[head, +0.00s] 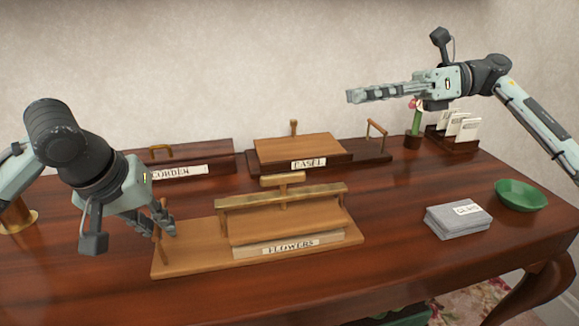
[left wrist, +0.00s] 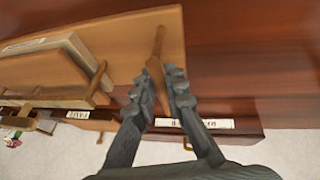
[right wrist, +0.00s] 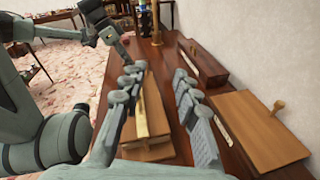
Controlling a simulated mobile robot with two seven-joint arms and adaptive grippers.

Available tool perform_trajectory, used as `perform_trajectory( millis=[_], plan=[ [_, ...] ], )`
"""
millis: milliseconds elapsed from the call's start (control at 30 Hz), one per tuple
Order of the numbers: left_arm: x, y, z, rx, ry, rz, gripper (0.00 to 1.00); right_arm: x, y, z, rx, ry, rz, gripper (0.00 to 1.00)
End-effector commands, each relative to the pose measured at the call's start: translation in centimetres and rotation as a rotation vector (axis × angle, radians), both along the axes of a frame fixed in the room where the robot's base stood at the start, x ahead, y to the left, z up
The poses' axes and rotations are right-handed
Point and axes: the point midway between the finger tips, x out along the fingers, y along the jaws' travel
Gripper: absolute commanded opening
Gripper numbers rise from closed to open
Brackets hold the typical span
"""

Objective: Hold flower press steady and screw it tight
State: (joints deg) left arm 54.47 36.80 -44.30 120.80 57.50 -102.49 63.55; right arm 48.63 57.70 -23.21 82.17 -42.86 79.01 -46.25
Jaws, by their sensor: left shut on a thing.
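The flower press (head: 290,242) stands on the table, a light wooden base with a "FLOWERS" label, a crossbar (head: 240,202) and a T-shaped screw handle (head: 282,180) above its middle. My left gripper (head: 166,222) is shut on the upright wooden handle (head: 158,240) at the base's left end. The left wrist view shows this handle (left wrist: 158,45) between the fingers (left wrist: 165,75). My right gripper (head: 352,95) is open and empty, in the air above and behind the press, apart from the screw handle. Its spread fingers (right wrist: 158,75) show in the right wrist view.

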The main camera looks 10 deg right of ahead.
Motion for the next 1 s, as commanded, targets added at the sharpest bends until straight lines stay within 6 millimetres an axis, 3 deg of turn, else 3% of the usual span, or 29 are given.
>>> perform_trajectory(
  millis=[33, 133, 367, 567, 1000],
  plan=[
    [0.0, 0.0, 0.1, -0.001, -0.002, 0.000, 0.00, -1.0, 2.2, 0.1, -0.104, -0.048, 0.078, 0.31],
    [0.0, 0.0, 0.1, -0.001, -0.002, 0.000, 0.00, -2.5, 4.7, -0.9, -0.313, -0.111, 0.190, 0.31],
    [0.0, 0.0, 0.1, -0.001, -0.002, 0.000, 0.00, -3.7, 6.1, -2.0, -0.603, -0.188, 0.301, 0.31],
    [0.0, 0.0, 0.1, 0.000, -0.002, 0.000, 0.00, -3.8, 7.1, -3.1, -0.647, -0.195, 0.314, 0.31],
    [0.0, 0.0, 0.1, -0.001, -0.002, 0.000, 0.00, -3.8, 12.9, -9.0, -0.643, -0.194, 0.313, 0.31]
  ],
)
